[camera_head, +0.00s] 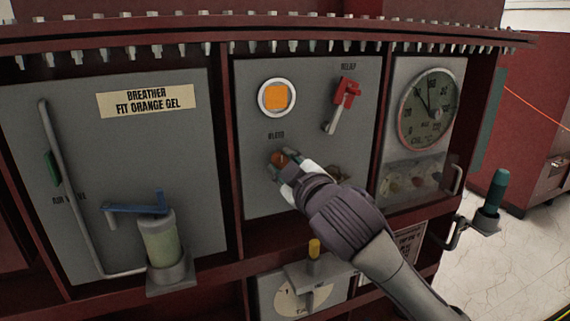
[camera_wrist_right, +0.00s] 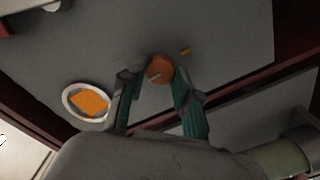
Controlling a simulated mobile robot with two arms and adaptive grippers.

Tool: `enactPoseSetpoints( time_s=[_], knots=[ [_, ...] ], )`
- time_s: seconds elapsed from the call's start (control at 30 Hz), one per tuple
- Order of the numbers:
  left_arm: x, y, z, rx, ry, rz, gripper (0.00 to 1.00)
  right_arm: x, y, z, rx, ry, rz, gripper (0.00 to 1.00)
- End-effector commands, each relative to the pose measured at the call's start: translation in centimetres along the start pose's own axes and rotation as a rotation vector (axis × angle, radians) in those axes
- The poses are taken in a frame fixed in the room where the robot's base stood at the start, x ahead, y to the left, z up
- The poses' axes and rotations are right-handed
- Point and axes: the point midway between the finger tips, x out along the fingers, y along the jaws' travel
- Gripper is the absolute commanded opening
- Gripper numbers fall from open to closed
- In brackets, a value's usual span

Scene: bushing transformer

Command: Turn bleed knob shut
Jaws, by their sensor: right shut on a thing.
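The bleed knob is a small round orange-brown knob (camera_head: 279,158) on the middle grey panel (camera_head: 252,196), just below a faint label. It also shows in the right wrist view (camera_wrist_right: 160,69), with a pale line across its face. My right gripper (camera_head: 284,166) reaches it from the lower right. In the wrist view my right gripper (camera_wrist_right: 161,84) has one teal finger on each side of the knob, shut on it. The fingers partly hide the knob in the head view. My left gripper is not in view.
An orange square in a white ring (camera_head: 277,97) and a red lever (camera_head: 346,93) are above the knob. A dial gauge (camera_head: 428,108) is at right. A breather with blue handle (camera_head: 160,238) stands at left. A yellow-topped part (camera_head: 314,249) sits below my right arm.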

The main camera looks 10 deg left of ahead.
Motion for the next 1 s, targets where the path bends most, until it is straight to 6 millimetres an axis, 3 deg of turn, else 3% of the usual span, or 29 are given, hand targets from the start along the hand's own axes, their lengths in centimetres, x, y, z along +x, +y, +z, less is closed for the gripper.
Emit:
enactPoseSetpoints(
  time_s=[0.33,0.37,0.5,0.83,1.0],
  knots=[
    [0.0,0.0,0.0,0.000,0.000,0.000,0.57,0.0,-0.1,0.0,0.005,0.001,-0.001,0.00],
    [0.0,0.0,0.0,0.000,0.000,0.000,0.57,0.0,-0.1,0.0,0.005,0.001,-0.001,0.37],
    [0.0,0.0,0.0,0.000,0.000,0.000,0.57,0.0,0.0,0.0,0.004,0.001,-0.001,0.57],
    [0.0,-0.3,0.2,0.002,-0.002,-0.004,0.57,-0.3,0.0,0.0,0.003,0.001,0.000,0.57],
    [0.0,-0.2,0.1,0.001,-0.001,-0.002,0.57,-2.5,0.0,0.0,0.003,0.003,0.000,0.57]
  ],
)
